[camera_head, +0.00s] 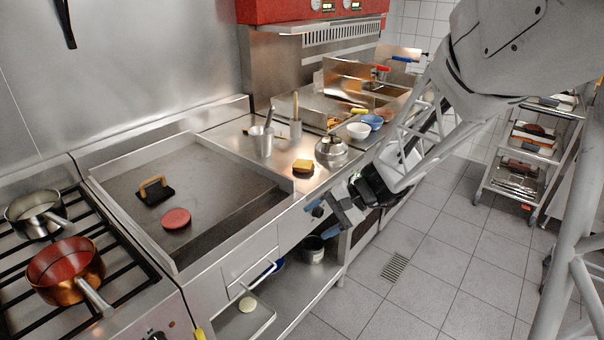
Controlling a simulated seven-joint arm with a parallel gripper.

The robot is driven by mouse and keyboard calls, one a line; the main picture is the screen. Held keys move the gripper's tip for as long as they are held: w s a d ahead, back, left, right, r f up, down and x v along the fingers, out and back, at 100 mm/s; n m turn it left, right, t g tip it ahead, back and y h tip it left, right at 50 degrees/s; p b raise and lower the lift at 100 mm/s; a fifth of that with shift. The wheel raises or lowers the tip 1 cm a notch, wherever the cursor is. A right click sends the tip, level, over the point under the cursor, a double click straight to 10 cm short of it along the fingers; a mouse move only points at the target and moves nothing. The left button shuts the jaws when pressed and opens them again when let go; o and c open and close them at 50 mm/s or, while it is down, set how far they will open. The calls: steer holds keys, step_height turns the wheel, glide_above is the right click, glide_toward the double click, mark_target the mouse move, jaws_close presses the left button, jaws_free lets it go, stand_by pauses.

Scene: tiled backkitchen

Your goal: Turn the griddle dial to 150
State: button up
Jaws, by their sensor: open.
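The griddle (215,177) is a flat steel plate with raised rims, left of the middle. A red round patty (176,218) and a black press with a wooden handle (155,191) lie on it. I cannot make out the griddle dial or its marks; its front panel (250,252) is seen steeply from above. My gripper (327,211) reaches down from the upper right and is open. It is in front of the counter edge, to the right of the griddle.
A burner range with a copper pan (66,268) and a steel pot (38,214) is at left. A black knob (154,335) shows at the bottom edge. A sponge (303,167) and utensil holders stand on the counter. A rack trolley (529,150) is at right; the tiled floor (440,260) is clear.

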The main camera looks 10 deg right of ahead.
steer(key=w+d+f+m+t+y, duration=0.1)
steer(key=w+f+m+t+y, duration=0.15)
steer(key=w+f, duration=0.4)
steer(key=m+t, duration=1)
glide_toward(321, 214)
steer(key=x, duration=0.2)
steer(key=shift+s+r+n+h, duration=0.15)
steer(key=shift+r+n+h, duration=0.1)
steer(key=shift+h, duration=0.1)
steer(key=shift+x, duration=3.85)
steer(key=shift+c, duration=0.3)
steer(key=c, duration=0.9)
steer(key=shift+o, duration=0.2)
